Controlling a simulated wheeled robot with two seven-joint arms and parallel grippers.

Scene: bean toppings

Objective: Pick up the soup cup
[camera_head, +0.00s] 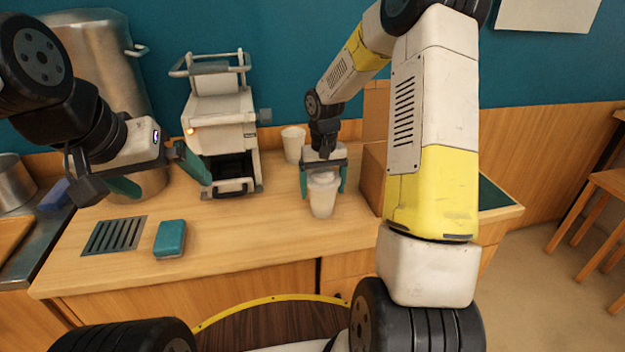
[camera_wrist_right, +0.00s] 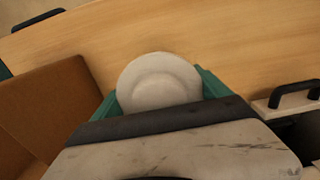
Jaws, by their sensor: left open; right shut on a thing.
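A white lidded soup cup (camera_head: 322,197) stands upright near the front edge of the wooden counter. Its pale round lid (camera_wrist_right: 158,82) fills the space between the fingers in the right wrist view. My right gripper (camera_head: 323,182) comes from above and is shut on the cup, with a teal finger on each side. I cannot tell whether the cup's base touches the counter. My left gripper (camera_head: 160,180) is open and empty at the left, above the counter and beside the machine.
A white machine (camera_head: 222,130) stands at the back, with another white cup (camera_head: 293,144) to its right. A brown box (camera_head: 373,165) is close right of my right gripper. A teal sponge (camera_head: 170,238) and a drain grate (camera_head: 114,236) are at front left. The counter between sponge and cup is clear.

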